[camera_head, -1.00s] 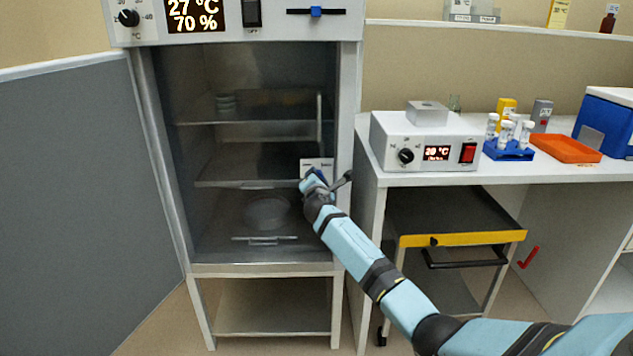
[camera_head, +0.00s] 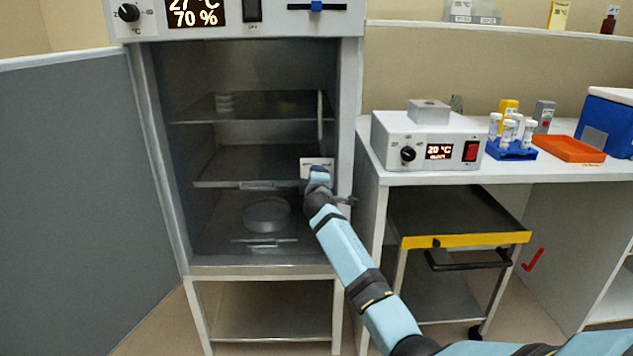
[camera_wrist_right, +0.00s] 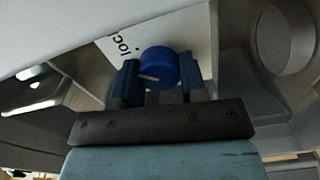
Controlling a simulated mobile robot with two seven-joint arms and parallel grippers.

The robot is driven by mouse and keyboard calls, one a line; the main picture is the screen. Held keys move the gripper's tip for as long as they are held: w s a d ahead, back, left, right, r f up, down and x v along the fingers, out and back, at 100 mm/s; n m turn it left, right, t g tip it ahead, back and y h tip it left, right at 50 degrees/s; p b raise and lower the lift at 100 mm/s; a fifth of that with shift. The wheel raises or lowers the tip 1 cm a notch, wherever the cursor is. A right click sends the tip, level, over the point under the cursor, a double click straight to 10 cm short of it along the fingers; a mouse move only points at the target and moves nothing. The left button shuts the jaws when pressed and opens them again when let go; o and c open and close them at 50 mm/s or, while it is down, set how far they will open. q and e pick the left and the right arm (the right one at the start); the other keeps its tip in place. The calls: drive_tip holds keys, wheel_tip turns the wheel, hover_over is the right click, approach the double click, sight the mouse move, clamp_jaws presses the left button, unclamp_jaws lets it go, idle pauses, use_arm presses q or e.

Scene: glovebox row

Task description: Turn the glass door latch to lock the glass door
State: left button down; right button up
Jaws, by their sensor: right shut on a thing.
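The glass door (camera_head: 225,150) covers the front of the incubator chamber and looks closed, with shelves showing through it. Its latch is a round blue knob (camera_wrist_right: 160,64) with a pale mark, in front of a white label (camera_wrist_right: 190,36) with partly hidden black lettering. The label also shows at the door's right side in the head view (camera_head: 311,161). My right gripper (camera_wrist_right: 158,80) is shut on the knob, one blue finger on each side. In the head view my right gripper (camera_head: 318,174) hides the knob. My left gripper is out of view.
The grey outer door (camera_head: 85,190) stands open at the left. A dish (camera_head: 267,214) sits low in the chamber. To the right, a bench holds a white heater box (camera_head: 425,141), a blue tube rack (camera_head: 510,151) and an orange tray (camera_head: 568,148). A cart (camera_head: 465,239) stands below.

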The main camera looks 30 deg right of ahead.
drive_tip(key=shift+m, duration=0.7)
drive_tip(key=o, duration=0.9)
drive_tip(key=shift+o, duration=0.2)
